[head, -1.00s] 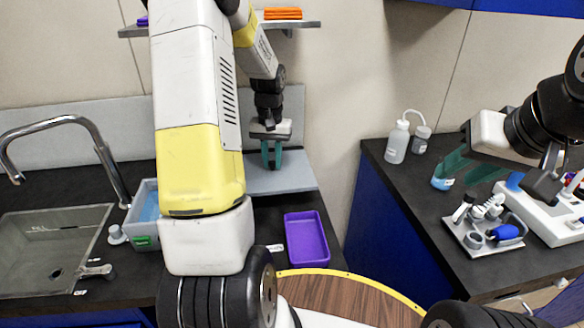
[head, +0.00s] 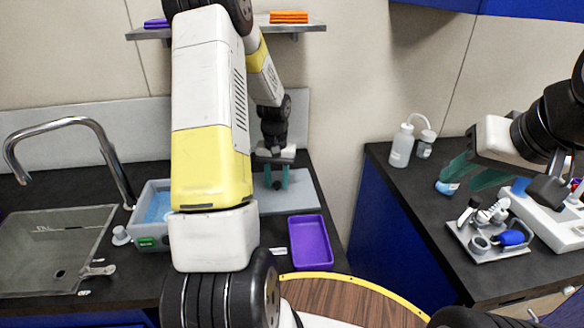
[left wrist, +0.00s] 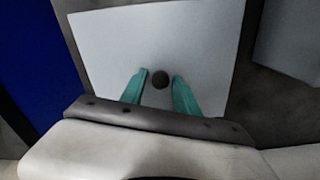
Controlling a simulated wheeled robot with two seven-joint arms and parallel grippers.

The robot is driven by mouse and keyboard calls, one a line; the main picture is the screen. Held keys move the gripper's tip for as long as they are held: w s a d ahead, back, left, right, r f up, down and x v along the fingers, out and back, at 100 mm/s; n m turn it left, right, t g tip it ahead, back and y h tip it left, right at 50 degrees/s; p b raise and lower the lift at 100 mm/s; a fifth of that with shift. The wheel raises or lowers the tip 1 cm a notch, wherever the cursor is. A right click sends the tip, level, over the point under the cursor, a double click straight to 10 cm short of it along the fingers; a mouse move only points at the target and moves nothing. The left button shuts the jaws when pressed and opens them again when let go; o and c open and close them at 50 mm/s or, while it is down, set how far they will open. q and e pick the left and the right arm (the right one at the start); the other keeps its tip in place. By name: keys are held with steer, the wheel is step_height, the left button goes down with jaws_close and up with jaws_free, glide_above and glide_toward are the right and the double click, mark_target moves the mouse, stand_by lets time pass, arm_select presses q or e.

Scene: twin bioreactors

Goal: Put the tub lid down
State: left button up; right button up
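The tub lid (head: 301,199) is a flat light-grey plate lying on the dark counter behind the purple tray. In the left wrist view the lid (left wrist: 110,45) shows a round dark knob (left wrist: 160,80) in its middle. My left gripper (head: 276,184) is over the lid. Its teal fingers (left wrist: 160,88) stand on either side of the knob, with a visible gap on each side. The tub (head: 148,229), with blue contents and a green label, stands uncovered beside the sink. My right gripper (head: 462,180) is open and empty above the right counter.
A purple tray (head: 311,242) lies in front of the lid. The sink (head: 50,245) and its tap are at the left. A wall shelf (head: 300,28) hangs above my left arm. The right counter holds bottles (head: 401,147) and a tool tray (head: 487,240).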

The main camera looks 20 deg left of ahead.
mark_target(277, 183)
stand_by(0.3)
arm_select(q)
step_height(277, 183, up, 8)
steer(key=shift+f, duration=0.1)
steer(key=s+d+r+t, duration=0.1)
steer(key=s+d+r, duration=0.15)
steer(key=r, duration=0.25)
steer(key=s+d+r+t, duration=0.1)
steer(key=s+d+r, duration=0.15)
steer(key=r, duration=0.35)
steer(key=s+d+r+m+t+h, duration=0.1)
steer(key=s+d+r+t, duration=0.1)
steer(key=s, duration=0.6)
steer(key=s+d+r+m+t+h, duration=0.1)
steer(key=s+d+r+t, duration=0.1)
steer(key=s+d+r, duration=0.3)
steer(key=s+r, duration=0.1)
steer(key=s, duration=0.3)
steer(key=shift+s+d+r, duration=0.2)
steer(key=shift+r, duration=0.05)
